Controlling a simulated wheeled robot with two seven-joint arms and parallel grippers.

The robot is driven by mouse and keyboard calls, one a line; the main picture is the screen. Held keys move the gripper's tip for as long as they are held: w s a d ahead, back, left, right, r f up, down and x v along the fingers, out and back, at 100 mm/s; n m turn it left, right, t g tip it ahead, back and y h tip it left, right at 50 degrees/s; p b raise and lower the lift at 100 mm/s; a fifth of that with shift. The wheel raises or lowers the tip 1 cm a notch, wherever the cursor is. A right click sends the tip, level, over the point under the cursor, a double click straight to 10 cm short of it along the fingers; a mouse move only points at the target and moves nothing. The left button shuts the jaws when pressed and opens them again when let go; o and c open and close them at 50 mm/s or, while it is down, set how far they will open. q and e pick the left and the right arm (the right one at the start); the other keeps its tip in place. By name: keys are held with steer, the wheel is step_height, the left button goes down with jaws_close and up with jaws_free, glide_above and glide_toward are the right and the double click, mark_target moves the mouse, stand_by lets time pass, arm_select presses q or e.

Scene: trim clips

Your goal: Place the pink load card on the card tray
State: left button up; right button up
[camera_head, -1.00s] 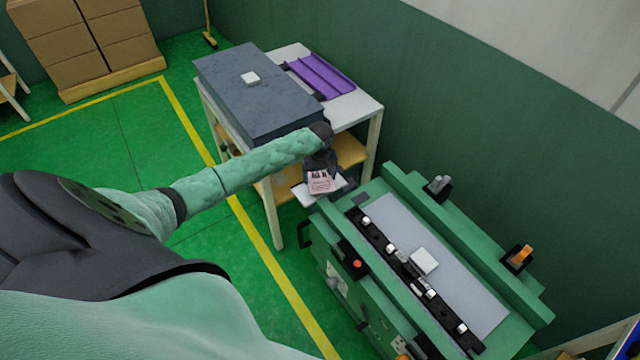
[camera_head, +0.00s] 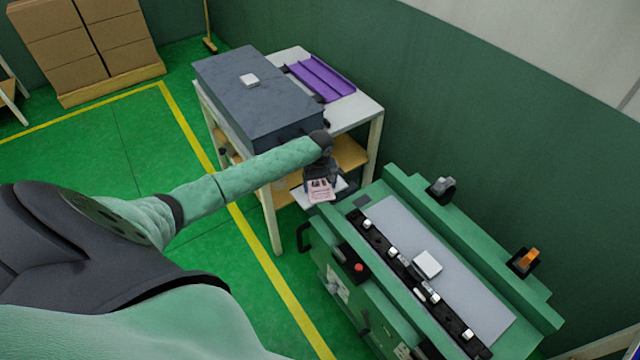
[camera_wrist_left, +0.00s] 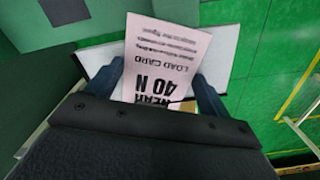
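The pink load card (camera_head: 320,190) is at my left gripper (camera_head: 321,176), its printed face up. In the left wrist view the card (camera_wrist_left: 165,60) spans between the two fingertips of the gripper (camera_wrist_left: 159,72), which sit against its side edges. I cannot tell whether the card touches the tray. My right gripper is not in view.
The green machine (camera_head: 400,184) with a grey top and a white block (camera_head: 427,264) stands right of the tray. A table with a dark grey slab (camera_head: 255,95) and a purple channelled tray (camera_head: 322,78) stands behind. Boxes on a pallet (camera_head: 110,85) are far left.

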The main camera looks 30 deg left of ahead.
mark_target(320, 189)
arm_select(q)
steer(key=o, duration=0.4)
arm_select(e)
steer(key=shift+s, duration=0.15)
arm_select(q)
steer(key=shift+r+b, duration=0.3)
steer(key=shift+r, duration=0.25)
step_height(320, 189, up, 4)
steer(key=shift+r+b, duration=0.2)
steer(key=shift+b, duration=0.55)
steer(key=shift+r+b, duration=0.8)
steer(key=shift+r, duration=2.65)
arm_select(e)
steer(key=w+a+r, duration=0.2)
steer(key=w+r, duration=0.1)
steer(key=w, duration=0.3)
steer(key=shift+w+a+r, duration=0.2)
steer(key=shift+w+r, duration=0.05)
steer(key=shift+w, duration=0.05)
arm_select(q)
steer(key=shift+f, duration=0.1)
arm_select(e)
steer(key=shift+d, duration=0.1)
